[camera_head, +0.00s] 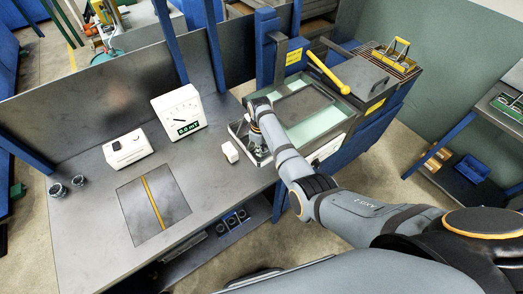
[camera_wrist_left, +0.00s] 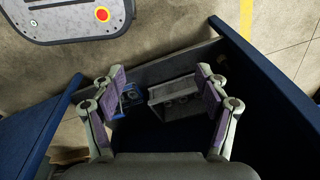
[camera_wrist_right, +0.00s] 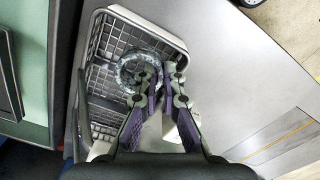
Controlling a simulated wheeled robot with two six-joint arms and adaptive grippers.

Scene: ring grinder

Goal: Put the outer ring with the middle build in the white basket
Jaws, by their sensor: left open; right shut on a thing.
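In the right wrist view a grey metal ring (camera_wrist_right: 123,72) is at my right gripper (camera_wrist_right: 159,80), which is shut on its near right edge. The ring is over or inside the white wire basket (camera_wrist_right: 104,115); I cannot tell whether it touches the basket floor. In the head view the basket (camera_head: 236,130) stands at the table's right end, partly hidden by my right arm, and my right gripper (camera_head: 258,150) is over it. My left gripper (camera_wrist_left: 160,88) is open and empty in the left wrist view. Two small dark round parts (camera_head: 67,186) stand on the table's left end.
A small white block (camera_head: 230,151) stands just left of the basket. A gauge box (camera_head: 178,112) and a white device (camera_head: 125,149) stand at the table's back. A machine (camera_head: 330,112) adjoins the right.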

